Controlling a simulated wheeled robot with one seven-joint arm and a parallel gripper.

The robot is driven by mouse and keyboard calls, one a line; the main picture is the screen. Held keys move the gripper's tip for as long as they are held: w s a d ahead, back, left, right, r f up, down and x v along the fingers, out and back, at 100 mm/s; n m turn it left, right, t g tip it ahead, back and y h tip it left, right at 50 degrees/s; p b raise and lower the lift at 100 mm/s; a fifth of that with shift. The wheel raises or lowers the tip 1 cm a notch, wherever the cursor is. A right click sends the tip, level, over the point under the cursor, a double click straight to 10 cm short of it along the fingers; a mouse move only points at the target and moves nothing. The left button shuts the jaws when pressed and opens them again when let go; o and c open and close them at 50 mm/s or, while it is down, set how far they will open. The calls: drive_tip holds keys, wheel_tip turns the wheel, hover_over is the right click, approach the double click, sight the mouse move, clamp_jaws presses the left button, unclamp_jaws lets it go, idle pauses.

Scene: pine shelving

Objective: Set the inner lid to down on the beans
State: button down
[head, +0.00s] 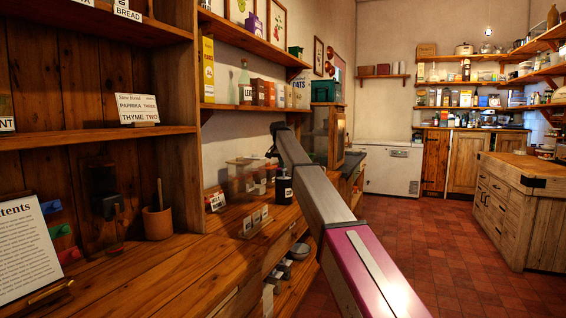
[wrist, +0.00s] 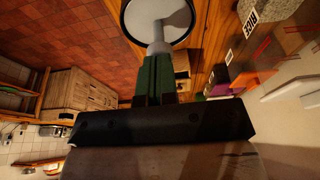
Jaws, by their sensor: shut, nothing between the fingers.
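In the wrist view my gripper (wrist: 157,68) has its green fingers together and empty. Their tips point at a pale grey knob (wrist: 158,32), in line with it; I cannot tell whether they touch it. The knob stands on the inner lid (wrist: 140,12), a pale disc inside a round dark-rimmed canister (wrist: 124,22). How deep the lid sits cannot be told. In the head view a dark canister (head: 283,190) with a pale label too small to read stands on the wooden counter, below the end of my arm. My gripper (head: 272,153) shows small and dark above it.
A block labelled RICE (wrist: 252,20) and coloured boxes lie to the right in the wrist view. In the head view a small card rack (head: 256,222) stands on the counter near the canister. A shelf (head: 255,108) with boxes and a bottle runs above.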

sight(283, 177)
drive_tip(key=shift+f, duration=0.1)
wheel_tip(283, 177, down, 6)
drive_tip(key=shift+f, duration=0.1)
idle(0.3)
drive_tip(key=shift+s+f, duration=0.1)
